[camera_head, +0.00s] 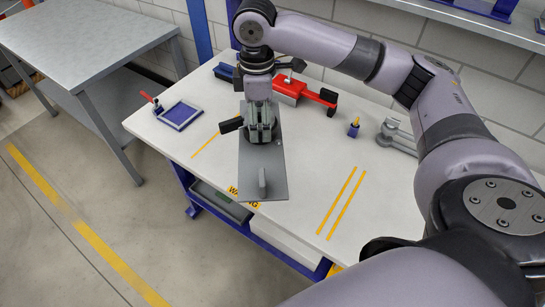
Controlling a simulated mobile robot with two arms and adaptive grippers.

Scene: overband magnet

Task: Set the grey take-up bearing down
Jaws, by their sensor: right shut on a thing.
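My right gripper (262,134) reaches in over the white-topped bench and points down. It is shut on the grey take-up bearing, which is largely hidden by the fingers. A flat grey plate (252,166) with a small upright tab (262,182) shows directly under the fingers, at the front edge of the bench. I cannot tell whether the plate is part of the held bearing, or whether it touches the bench top. My left gripper is not in view.
On the bench (318,178) are a blue tray (180,115), a red tool (318,96), a small blue-and-yellow item (354,127) and a grey metal part (398,136). Yellow stripes (337,202) mark clear bench to the right. A grey table (85,40) stands at left.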

